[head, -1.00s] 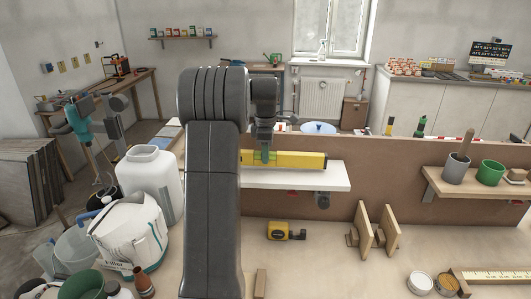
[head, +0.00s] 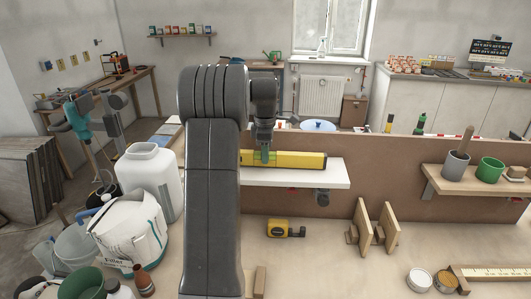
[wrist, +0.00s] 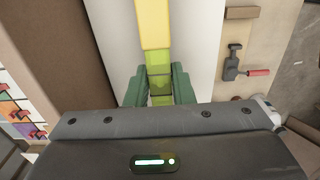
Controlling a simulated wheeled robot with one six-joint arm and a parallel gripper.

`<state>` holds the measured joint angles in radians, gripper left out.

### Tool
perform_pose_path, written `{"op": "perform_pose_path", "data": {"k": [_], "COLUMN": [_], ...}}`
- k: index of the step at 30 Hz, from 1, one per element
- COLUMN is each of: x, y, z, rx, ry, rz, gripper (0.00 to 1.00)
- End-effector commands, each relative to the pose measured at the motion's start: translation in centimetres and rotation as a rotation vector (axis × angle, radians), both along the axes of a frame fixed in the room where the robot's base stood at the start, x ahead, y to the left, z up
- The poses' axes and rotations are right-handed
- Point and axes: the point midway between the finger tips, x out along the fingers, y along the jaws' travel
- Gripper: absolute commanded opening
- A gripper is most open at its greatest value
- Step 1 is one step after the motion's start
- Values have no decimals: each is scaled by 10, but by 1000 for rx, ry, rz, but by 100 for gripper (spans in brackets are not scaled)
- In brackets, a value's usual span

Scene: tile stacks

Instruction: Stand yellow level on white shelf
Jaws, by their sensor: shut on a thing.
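The yellow level (head: 290,160) lies along the white shelf (head: 320,173) on the brown panel, in the head view. It looks level and rests on or very close to the shelf; I cannot tell which. In the wrist view the yellow level (wrist: 154,28) runs up between my green fingers over the white shelf (wrist: 192,50). My gripper (wrist: 158,84) is shut on the level around its greenish vial section. In the head view my gripper (head: 265,153) holds it from above, and my arm hides its left end.
A right-hand wooden shelf (head: 470,187) holds a grey pot (head: 455,166) and a green pot (head: 490,169). A white canister (head: 150,180) and a filler bag (head: 128,232) stand at left.

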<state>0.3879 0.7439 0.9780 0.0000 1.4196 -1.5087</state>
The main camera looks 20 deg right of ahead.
Motion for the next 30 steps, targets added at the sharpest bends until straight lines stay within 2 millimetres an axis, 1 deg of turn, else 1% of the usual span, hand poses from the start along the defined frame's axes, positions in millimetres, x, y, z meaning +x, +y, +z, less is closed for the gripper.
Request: {"op": "perform_pose_path", "data": {"k": [7,13,14,15,17,18,26,30], "x": [0,0,0,0,0,0,0,0], "y": [0,0,0,0,0,0,0,0], "z": [-5,-5,-5,-5,-5,-5,-5,4], "rx": [0,0,0,0,0,0,0,-1], "ry": [-1,-1,-1,-1,-1,-1,1,-2], "rz": [0,0,0,0,0,0,0,0], "gripper": [0,0,23,31,43,47,47,47]}}
